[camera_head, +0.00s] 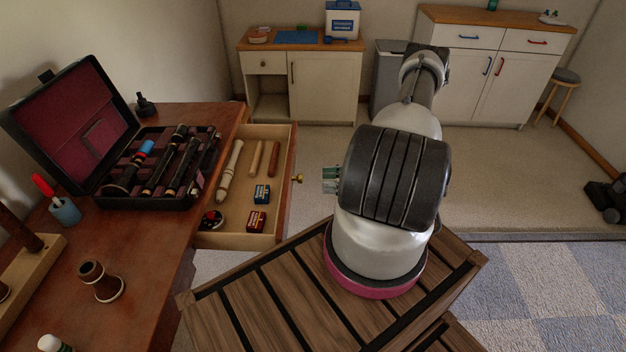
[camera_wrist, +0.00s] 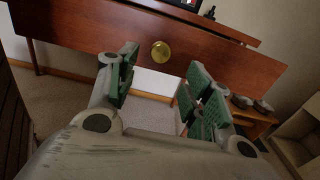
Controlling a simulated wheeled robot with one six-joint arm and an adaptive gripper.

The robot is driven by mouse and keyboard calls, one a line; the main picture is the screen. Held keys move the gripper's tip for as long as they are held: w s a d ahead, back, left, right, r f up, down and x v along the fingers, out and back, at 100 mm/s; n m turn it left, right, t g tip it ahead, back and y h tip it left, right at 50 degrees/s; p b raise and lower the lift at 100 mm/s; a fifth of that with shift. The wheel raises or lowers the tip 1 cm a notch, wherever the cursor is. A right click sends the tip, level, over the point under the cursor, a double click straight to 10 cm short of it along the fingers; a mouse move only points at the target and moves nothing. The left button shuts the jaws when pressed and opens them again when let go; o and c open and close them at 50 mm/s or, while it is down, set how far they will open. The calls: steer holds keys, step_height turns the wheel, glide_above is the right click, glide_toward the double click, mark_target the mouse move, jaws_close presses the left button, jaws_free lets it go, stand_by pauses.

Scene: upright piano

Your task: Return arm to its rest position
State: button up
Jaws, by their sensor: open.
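My arm rises from its round base and its thick dark-ribbed link hides most of the wrist in the head view. The green-padded fingertips of my gripper (camera_head: 329,180) show at the left of that link. In the wrist view my gripper (camera_wrist: 162,62) has its two fingers spread wide with nothing between the pads. The open drawer (camera_head: 286,205) of the desk is to the left of the gripper. Its brass knob (camera_head: 298,179) faces the fingertips with a small gap. In the wrist view the knob (camera_wrist: 161,52) shows beyond the fingers, on the reddish drawer front (camera_wrist: 90,28).
The drawer holds a cream recorder (camera_head: 230,170), small boxes and wooden rods. An open clarinet case (camera_head: 145,203) lies on the desk (camera_head: 140,255). White cabinets (camera_head: 322,88) and a bin (camera_head: 388,75) stand at the back wall.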

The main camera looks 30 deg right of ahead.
steer(key=shift+v, duration=1.2)
